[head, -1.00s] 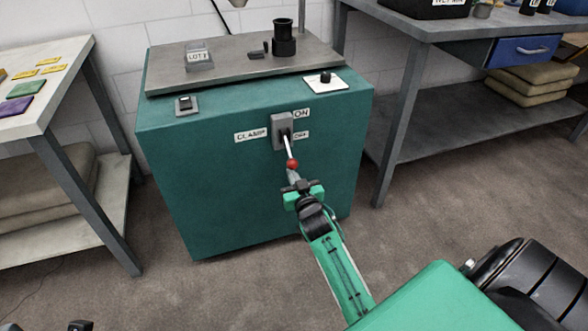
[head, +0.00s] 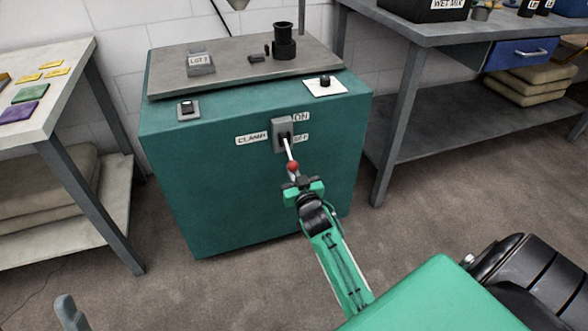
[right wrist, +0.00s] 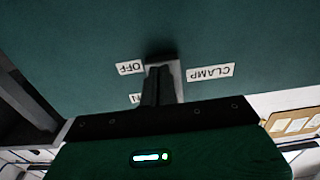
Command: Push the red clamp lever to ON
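The clamp lever has a pale rod and a red knob (head: 293,166). It hangs down and outward from a grey switch housing (head: 283,134) on the front of the teal cabinet, towards the OFF label. The ON label (head: 301,117) is at the upper right of the housing. My right gripper (head: 296,181) is just below the knob; I cannot tell if they touch. In the right wrist view its dark fingers (right wrist: 158,86) are together, covering part of the housing and hiding the knob.
The teal cabinet (head: 240,205) carries a rocker switch (head: 187,108) and a black knob (head: 325,80) on its top. Tables stand to its left (head: 62,100) and right (head: 400,40). The floor in front is clear.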

